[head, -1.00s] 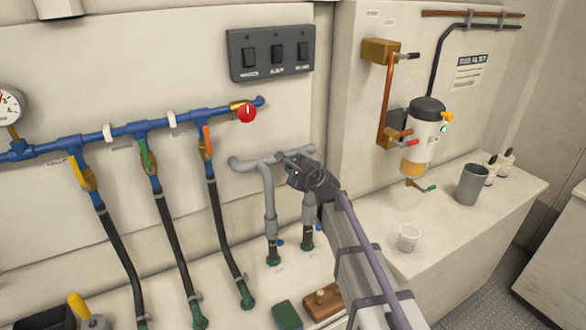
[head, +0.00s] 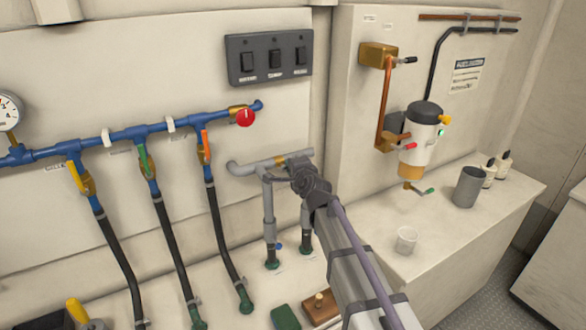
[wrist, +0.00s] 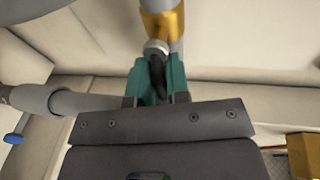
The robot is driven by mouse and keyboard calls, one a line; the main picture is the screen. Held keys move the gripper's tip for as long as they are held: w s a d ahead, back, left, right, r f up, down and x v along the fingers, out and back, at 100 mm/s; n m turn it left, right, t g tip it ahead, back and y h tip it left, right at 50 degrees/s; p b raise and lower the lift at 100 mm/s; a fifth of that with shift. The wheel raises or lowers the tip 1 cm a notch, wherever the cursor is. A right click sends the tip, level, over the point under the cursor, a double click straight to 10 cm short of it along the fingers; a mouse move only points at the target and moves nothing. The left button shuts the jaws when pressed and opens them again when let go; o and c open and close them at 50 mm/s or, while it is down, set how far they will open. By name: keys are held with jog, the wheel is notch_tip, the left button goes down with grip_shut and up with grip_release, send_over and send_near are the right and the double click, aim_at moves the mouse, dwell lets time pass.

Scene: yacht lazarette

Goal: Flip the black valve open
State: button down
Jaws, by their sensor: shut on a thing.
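The black valve's handle (wrist: 157,72) shows in the wrist view between the green fingertips of my gripper (wrist: 157,85). My gripper is shut on it. The handle is attached at a silver collar below a brass body (wrist: 163,22). In the head view my gripper (head: 300,170) is at the grey pipe on the back wall, right of the brass section (head: 281,162). My gripper hides the handle there, so its angle cannot be told from that view.
A blue manifold (head: 118,135) with yellow, green and orange levers and a red knob (head: 245,118) is to the left. A filter unit (head: 420,130) and another black-tipped valve (head: 402,60) are on the right. A cup (head: 406,240) and grey beaker (head: 468,187) stand on the counter.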

jog(key=shift+s+f, duration=0.1)
dwell(0.3)
jog(key=c, duration=1.1)
grip_release()
jog(key=p+v, duration=0.2)
jog(key=v, duration=0.8)
jog(key=shift+s+d, duration=0.15)
jog(key=shift+s, duration=0.2)
